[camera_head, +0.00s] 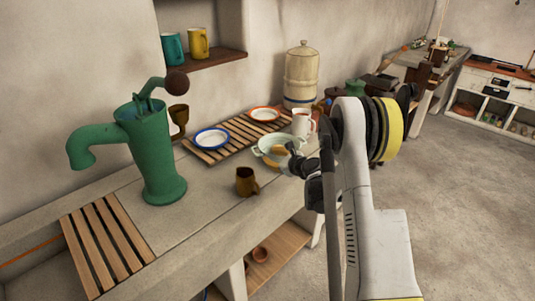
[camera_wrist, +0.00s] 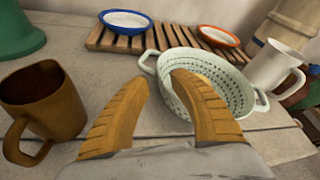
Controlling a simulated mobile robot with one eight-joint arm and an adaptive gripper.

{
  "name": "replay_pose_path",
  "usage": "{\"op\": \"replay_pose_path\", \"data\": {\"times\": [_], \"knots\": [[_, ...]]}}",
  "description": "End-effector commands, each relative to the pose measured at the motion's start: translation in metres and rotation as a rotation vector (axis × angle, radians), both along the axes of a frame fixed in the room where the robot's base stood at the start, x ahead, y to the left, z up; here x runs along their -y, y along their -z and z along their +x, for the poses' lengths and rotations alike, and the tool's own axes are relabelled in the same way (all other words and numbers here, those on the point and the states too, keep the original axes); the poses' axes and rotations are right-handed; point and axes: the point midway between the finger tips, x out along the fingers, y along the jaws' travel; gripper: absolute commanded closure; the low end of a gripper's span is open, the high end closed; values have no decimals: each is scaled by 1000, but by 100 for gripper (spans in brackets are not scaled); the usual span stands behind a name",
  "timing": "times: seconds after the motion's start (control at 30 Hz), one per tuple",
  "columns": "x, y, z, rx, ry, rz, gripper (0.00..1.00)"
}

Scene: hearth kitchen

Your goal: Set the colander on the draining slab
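The pale green colander (camera_head: 264,146) sits upright on the stone counter, in front of the slatted rack with plates; it also shows in the wrist view (camera_wrist: 235,92). My gripper (camera_head: 276,157) is at its near side. In the wrist view my gripper's two ochre fingers (camera_wrist: 161,78) are apart, with the colander's near-left rim seen between them; the right finger overlaps the bowl. I cannot tell whether either finger touches it. I cannot tell for sure which surface is the draining slab; a slatted wooden board (camera_head: 103,243) lies at the front left, bare.
A brown mug (camera_head: 245,181) stands close left of the colander, and a white mug (camera_head: 303,122) close behind right. The slatted rack (camera_head: 193,149) holds a blue-rimmed plate (camera_head: 211,138) and an orange-rimmed plate (camera_head: 264,114). A green pump (camera_head: 156,160) stands between board and rack.

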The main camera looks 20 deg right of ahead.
Motion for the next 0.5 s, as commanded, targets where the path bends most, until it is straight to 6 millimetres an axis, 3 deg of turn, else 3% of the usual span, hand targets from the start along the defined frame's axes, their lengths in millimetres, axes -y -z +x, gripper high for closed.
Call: {"op": "replay_pose_path", "data": {"times": [0.1,0.3,0.5], "knots": [[5,-13,-28,0,3,0,73],[11,-24,-63,0,2,0,73],[10,-39,-77,15,15,29,73]]}}
